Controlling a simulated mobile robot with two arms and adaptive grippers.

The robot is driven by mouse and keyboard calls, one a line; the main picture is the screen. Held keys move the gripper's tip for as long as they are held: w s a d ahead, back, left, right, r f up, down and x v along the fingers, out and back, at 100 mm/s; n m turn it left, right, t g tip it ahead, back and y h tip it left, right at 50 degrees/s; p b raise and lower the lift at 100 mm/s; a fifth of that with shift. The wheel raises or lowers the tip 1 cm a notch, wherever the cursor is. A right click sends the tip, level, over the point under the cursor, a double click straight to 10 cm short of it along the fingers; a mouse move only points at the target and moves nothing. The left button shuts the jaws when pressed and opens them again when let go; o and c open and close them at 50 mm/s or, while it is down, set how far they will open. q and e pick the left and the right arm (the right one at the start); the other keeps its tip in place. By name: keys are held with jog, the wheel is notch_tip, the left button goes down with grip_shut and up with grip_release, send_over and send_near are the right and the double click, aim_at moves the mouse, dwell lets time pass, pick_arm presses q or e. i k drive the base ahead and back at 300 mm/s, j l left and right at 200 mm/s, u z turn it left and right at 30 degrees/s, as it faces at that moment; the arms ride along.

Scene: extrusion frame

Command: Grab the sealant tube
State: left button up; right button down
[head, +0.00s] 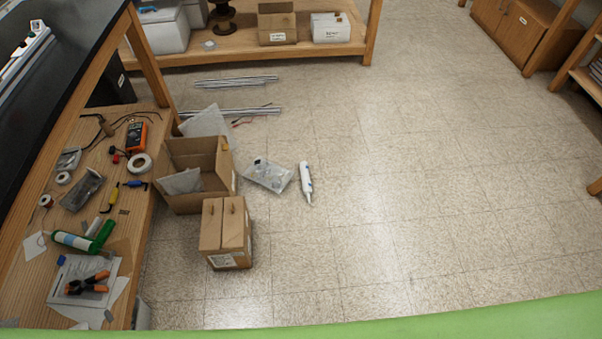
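A white tube with a blue marking and a narrow nozzle (306,183) lies on the tiled floor near the middle of the head view. Its nozzle end points toward the bottom of the picture. A clear plastic bag with small parts (267,175) lies just left of it. A second tube-like item, white and teal with a green end (75,241), lies on the wooden bench at left. I cannot read a label on either one. Neither of my grippers shows in this view.
An open cardboard box (189,205) and a closed carton (226,251) stand on the floor left of the white tube. Metal extrusions (236,82) lie farther back. The wooden bench (145,215) fills the left side. The floor to the right is clear.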

aim_at(307, 186)
jog(key=z, duration=0.1)
jog(key=i+l+u, duration=0.15)
jog(key=u, duration=0.3)
jog(key=i+l+u, duration=0.25)
jog(key=u, duration=0.2)
